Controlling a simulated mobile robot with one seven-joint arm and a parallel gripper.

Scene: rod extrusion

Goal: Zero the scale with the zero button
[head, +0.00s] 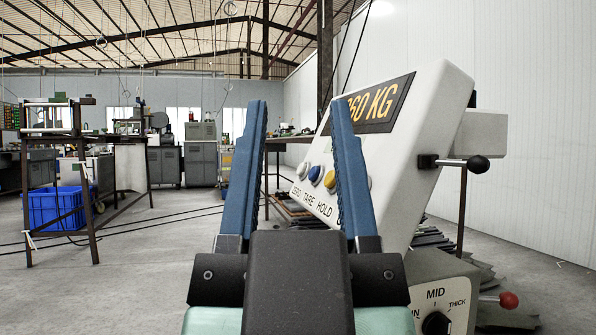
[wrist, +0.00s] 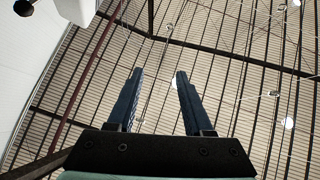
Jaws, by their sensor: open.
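The scale's white tilted head (head: 425,110) fills the right of the head view. Its dark display (head: 375,104) shows "60 KG" in yellow, the left part hidden by my right finger. The zero button (head: 303,170) is the pale leftmost one, above the word ZERO. Next to it are a blue button (head: 315,174) and a yellow button (head: 330,179). My gripper (head: 298,104) is open and empty, with blue fingers pointing up. In the picture the zero button shows between the fingers; the depth gap is unclear. The wrist view shows my gripper (wrist: 159,72) against the roof.
A lever with a black knob (head: 478,164) sticks out at the head's right side. Below is a box with a MID/THICK dial (head: 436,322) and a red-knobbed lever (head: 508,300). A metal stand (head: 110,150) and blue crate (head: 55,206) are at left. Open floor lies between.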

